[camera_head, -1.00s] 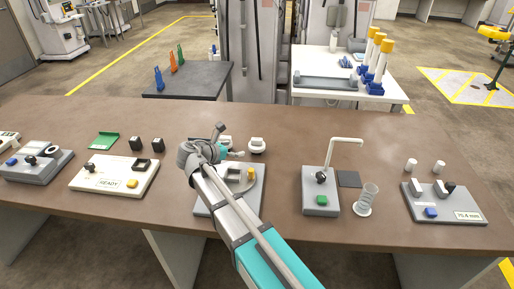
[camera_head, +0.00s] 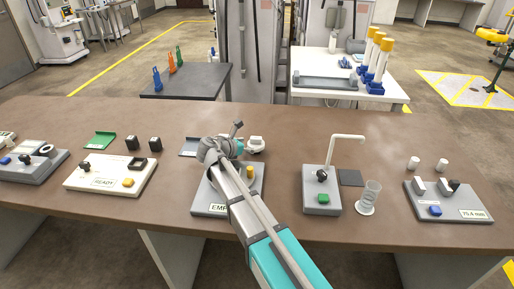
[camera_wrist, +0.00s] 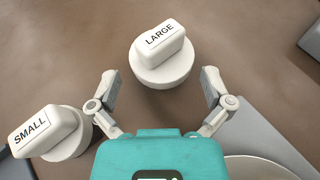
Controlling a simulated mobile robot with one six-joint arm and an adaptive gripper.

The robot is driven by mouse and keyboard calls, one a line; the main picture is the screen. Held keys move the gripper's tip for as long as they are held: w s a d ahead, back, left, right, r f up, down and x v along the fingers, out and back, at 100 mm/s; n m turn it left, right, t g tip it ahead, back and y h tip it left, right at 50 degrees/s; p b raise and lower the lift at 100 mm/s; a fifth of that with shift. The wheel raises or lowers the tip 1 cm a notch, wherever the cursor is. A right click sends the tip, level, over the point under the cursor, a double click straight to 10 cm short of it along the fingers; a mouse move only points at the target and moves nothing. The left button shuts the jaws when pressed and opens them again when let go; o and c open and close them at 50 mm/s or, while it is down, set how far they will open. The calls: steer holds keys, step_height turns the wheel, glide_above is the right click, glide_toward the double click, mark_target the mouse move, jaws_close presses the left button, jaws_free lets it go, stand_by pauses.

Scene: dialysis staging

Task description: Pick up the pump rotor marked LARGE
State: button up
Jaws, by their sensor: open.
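The LARGE pump rotor (camera_wrist: 158,68) is a round white piece with a block-shaped top bearing its label. It stands upright on the brown bench, ahead of and partly between the fingertips of my gripper (camera_wrist: 160,84) in the wrist view. The fingers are apart, one on each side, with no visible contact. The SMALL rotor (camera_wrist: 62,140) stands to the lower left, outside the left finger. In the head view, a white rotor, apparently LARGE (camera_head: 257,144), shows just right of my gripper (camera_head: 236,149). The SMALL one seems hidden behind the gripper there.
A grey fixture (camera_head: 206,205) with a partly covered sign stands below my arm. A pump stand (camera_head: 318,203) with a bent white pipe stands to the right. Bare bench (camera_head: 290,135) lies right of the rotor.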

mark_target(253, 144)
stand_by(0.3)
steer(key=b+x, duration=0.2)
steer(key=x, duration=0.2)
steer(key=shift+f, duration=0.25)
steer(key=shift+w+d+f, duration=0.1)
steer(key=shift+w+d, duration=0.25)
steer(key=shift+d, duration=0.05)
steer(key=c, duration=0.9)
steer(key=shift+o, duration=0.2)
